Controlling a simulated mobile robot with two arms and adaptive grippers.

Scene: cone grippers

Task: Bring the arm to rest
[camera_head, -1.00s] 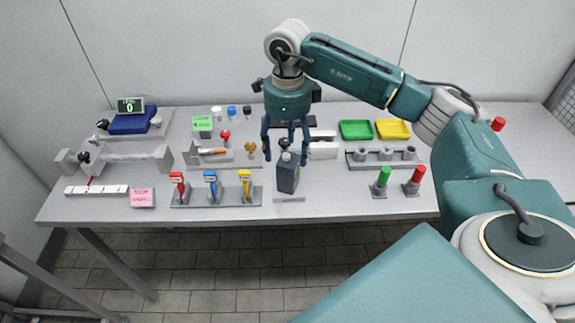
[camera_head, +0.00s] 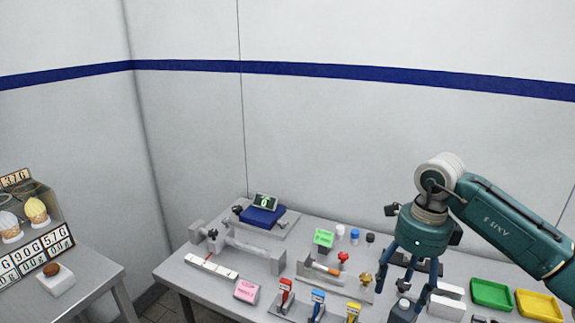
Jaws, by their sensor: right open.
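My right arm (camera_head: 510,219) comes in from the right edge, raised over the right part of the grey table. My right gripper (camera_head: 405,290) points down with its blue fingers spread open. A dark grey bottle (camera_head: 401,312) stands below and between the fingers, partly cut off by the bottom edge. I cannot tell whether the fingers touch it. My left gripper is not in view.
The table (camera_head: 170,268) holds a blue scale (camera_head: 263,216), a grey clamp fixture (camera_head: 250,253), a pink note (camera_head: 246,291), several coloured-handled tools (camera_head: 317,303), a green tray (camera_head: 491,294) and a yellow tray (camera_head: 540,305). A side table (camera_head: 95,285) stands at left.

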